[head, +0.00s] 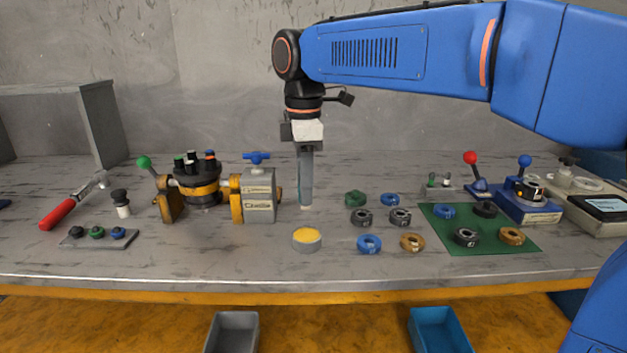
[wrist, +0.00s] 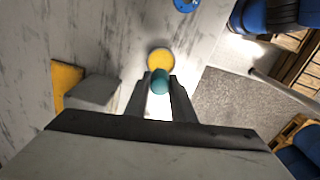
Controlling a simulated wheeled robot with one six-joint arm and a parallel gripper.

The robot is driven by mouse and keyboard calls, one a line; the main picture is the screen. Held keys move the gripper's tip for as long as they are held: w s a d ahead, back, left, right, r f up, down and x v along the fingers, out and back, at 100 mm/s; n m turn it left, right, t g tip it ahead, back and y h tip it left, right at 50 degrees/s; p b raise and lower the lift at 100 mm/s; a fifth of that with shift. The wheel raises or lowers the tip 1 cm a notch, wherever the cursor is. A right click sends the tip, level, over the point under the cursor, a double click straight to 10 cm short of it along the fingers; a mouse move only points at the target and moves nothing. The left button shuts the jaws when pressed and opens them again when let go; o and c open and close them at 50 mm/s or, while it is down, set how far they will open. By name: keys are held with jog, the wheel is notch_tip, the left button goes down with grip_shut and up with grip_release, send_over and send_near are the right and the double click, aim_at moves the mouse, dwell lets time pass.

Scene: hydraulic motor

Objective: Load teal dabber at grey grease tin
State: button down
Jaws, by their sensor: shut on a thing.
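The grey grease tin (head: 306,246), filled with yellow grease, stands on the bench near its front edge. Its yellow top also shows in the wrist view (wrist: 160,57), just beyond my fingertips. My gripper (head: 306,193) points straight down and is shut on the teal dabber (wrist: 160,83), whose rounded teal end shows between the fingers in the wrist view. In the head view the fingers hide most of the dabber; a small pale tip shows below them. The tip is above the bench and apart from the tin, appearing slightly behind it.
A grey block with a blue tap handle (head: 259,195) stands close left of my gripper. Several rings lie right of the tin, including a blue one (head: 369,244). A green mat (head: 479,243) with more rings is farther right. A red-handled tool (head: 59,212) lies far left.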

aim_at(306, 208)
jog(key=shift+s+f, duration=0.15)
jog(key=shift+f, duration=2.85)
jog(key=shift+f, duration=0.6)
jog(key=shift+r, duration=0.1)
jog(key=shift+r, duration=3.45)
